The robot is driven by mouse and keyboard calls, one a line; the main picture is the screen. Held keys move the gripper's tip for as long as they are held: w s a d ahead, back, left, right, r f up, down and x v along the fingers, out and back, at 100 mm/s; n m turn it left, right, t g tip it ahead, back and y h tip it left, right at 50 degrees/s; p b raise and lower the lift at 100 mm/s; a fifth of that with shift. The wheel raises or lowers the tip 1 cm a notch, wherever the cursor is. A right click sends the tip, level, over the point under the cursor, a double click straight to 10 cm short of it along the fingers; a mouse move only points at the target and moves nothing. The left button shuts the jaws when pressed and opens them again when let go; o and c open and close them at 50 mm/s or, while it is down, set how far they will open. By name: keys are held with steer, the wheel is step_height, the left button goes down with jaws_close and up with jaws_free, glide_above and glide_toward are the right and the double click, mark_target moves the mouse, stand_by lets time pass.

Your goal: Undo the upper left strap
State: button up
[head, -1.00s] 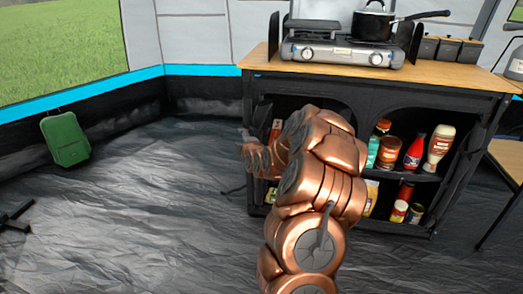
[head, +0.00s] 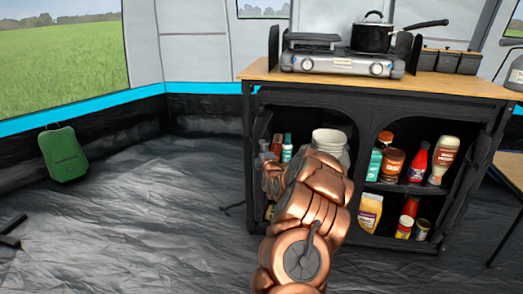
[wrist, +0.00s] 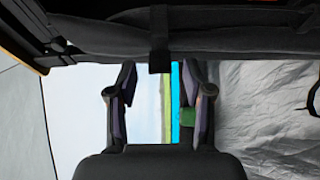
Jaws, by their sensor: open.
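The black cabinet (head: 375,95) has rolled-up door fabric around its openings. In the wrist view, a dark rolled fabric (wrist: 225,42) runs across the top, with a black strap (wrist: 159,35) wrapped over it and its end hanging at the middle. My gripper (wrist: 161,92) is open, with one finger on each side below the strap's end. The fingers look empty, and I cannot tell whether they touch the strap. I cannot make out this strap there.
A stove (head: 342,62) with a black pot (head: 372,38) stands on the wooden top. Bottles and jars, including a red bottle (head: 416,162), fill the shelves, with a white container (head: 330,142) in the left opening. The floor at left is mostly clear.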

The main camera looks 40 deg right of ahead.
steer(key=shift+b+x, duration=0.4)
steer(key=shift+x, duration=1.15)
steer(key=shift+c, duration=0.4)
jaws_close()
